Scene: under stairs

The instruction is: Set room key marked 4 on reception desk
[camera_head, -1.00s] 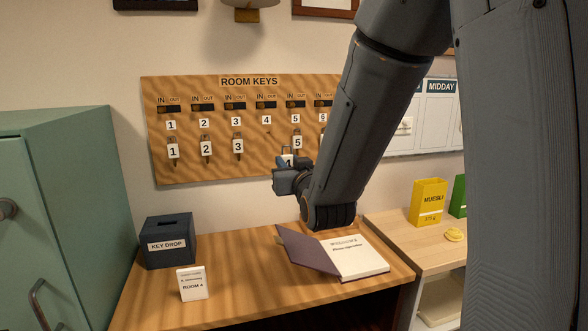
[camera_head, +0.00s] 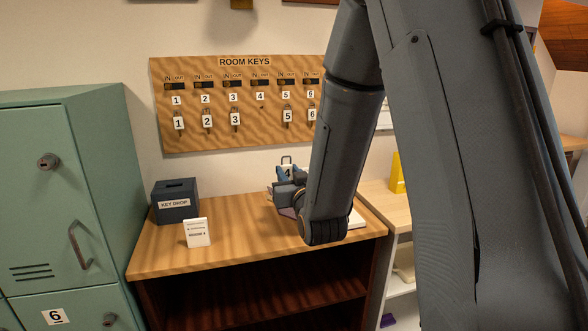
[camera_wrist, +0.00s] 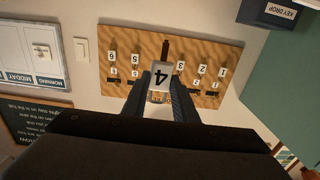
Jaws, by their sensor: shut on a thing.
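The room key marked 4 (camera_wrist: 161,77) has a white tag and is held between my fingers in the wrist view. In the head view its tag (camera_head: 287,172) shows just above my gripper (camera_head: 284,181). My gripper is shut on it, above the back part of the reception desk (camera_head: 220,237) and apart from the key board (camera_head: 262,140). The hook under number 4 on the board is bare. Part of the desk's right side is hidden by my arm.
A dark key drop box (camera_head: 175,203) and a white room 4 card (camera_head: 197,233) stand on the desk's left. An open book (camera_head: 356,218) lies behind my gripper, mostly hidden. Green lockers (camera_head: 75,180) stand at left. The desk's front middle is clear.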

